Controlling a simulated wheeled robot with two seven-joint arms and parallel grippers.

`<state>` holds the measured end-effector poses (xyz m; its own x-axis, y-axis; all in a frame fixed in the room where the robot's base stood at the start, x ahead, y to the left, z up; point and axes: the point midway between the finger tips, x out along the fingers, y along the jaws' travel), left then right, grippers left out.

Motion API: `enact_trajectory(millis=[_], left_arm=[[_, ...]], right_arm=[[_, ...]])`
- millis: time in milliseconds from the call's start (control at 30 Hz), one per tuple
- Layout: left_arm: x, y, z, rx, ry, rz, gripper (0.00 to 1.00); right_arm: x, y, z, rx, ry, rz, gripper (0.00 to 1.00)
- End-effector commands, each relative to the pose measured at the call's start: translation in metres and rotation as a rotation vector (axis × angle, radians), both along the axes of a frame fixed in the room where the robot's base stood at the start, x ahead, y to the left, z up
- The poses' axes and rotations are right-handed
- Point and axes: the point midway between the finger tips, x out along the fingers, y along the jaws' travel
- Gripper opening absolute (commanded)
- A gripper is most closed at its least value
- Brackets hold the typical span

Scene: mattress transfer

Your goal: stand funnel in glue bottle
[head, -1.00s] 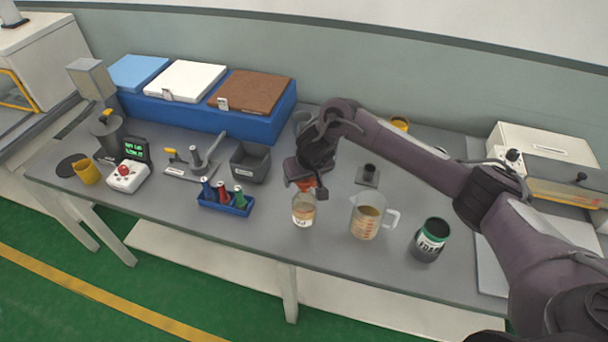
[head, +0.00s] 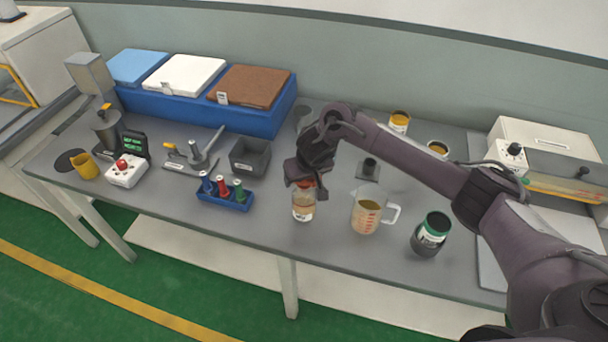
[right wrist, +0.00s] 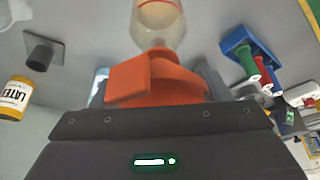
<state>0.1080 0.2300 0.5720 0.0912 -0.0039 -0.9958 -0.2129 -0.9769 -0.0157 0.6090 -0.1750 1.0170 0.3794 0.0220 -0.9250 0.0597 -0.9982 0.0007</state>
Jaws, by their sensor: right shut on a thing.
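The glue bottle (head: 303,211), clear with amber contents, stands upright on the table near its front edge; it also shows in the right wrist view (right wrist: 163,25). My right gripper (head: 306,180) is directly above it, shut on the orange funnel (right wrist: 160,80). In the head view only a sliver of the funnel (head: 306,184) shows beneath the jaws, right at the bottle's top. The funnel's narrow end meets the bottle mouth in the wrist view; how deep the spout sits is hidden. My left gripper is out of view.
A measuring jug (head: 367,214) and a dark green-rimmed can (head: 431,233) stand to the right. A grey bin (head: 249,157) and a grey stand (head: 369,170) are behind.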

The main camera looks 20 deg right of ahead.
Motion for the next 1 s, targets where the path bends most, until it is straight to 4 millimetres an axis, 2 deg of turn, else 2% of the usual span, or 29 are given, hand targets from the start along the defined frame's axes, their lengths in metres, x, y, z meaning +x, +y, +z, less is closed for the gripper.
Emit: enact_trajectory(millis=[33, 67, 233, 567, 1000], left_arm=[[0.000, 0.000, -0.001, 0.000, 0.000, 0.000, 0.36], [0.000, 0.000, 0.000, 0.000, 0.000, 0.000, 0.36], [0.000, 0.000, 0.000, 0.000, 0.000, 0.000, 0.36], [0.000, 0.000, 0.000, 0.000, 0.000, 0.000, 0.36], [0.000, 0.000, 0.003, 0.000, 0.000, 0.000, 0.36]], right_arm=[[0.000, 0.000, -0.002, 0.000, 0.000, 0.000, 0.48], [0.000, 0.000, -0.001, 0.000, 0.000, 0.000, 0.74], [0.000, 0.000, -0.001, 0.000, 0.000, 0.000, 0.95], [-0.001, 0.001, 0.004, 0.002, -0.002, 0.000, 0.95], [-0.026, -0.001, 0.065, 0.001, -0.002, 0.001, 0.95]])
